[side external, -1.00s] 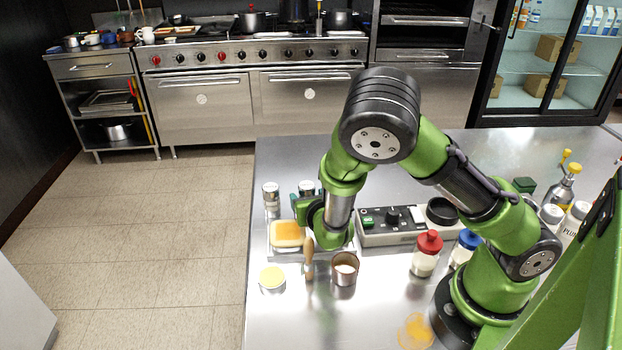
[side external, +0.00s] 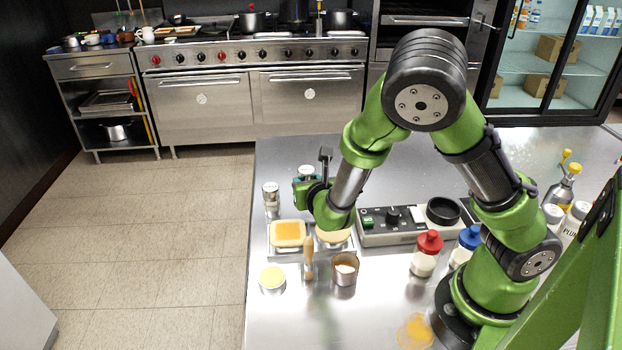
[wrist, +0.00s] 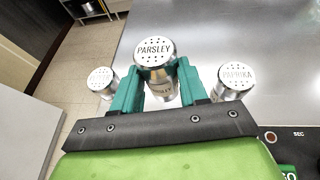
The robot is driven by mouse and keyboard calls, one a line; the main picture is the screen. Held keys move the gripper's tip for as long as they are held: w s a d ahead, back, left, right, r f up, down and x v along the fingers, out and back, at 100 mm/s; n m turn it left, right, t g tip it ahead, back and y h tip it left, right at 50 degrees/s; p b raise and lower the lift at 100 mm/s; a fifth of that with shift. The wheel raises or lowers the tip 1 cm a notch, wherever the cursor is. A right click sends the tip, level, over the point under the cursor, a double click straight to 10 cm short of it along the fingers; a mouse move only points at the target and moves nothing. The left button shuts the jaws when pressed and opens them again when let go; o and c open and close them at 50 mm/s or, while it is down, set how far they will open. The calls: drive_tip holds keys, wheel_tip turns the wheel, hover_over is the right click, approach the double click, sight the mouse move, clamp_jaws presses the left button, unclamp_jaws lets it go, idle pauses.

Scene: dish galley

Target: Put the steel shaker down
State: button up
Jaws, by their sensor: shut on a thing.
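The steel shaker with the PARSLEY top (wrist: 154,48) stands between the green fingers of my gripper (wrist: 157,84) in the wrist view. The shaker looks roughly upright. I cannot tell whether its base touches the counter.
Another steel shaker (wrist: 101,82) is to the left, and a PAPRIKA shaker (wrist: 235,80) is close to the right finger. A yellow-topped slab (side external: 287,233), a wooden-handled tool (side external: 309,254), a steel cup (side external: 345,270) and a control box (side external: 393,224) are nearer. The counter behind is clear.

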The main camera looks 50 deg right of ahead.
wheel_tip(320, 180, up, 6)
drive_tip(key=shift+f, duration=5.05)
drive_tip(key=shift+f, duration=0.15)
drive_tip(key=o, duration=1.1)
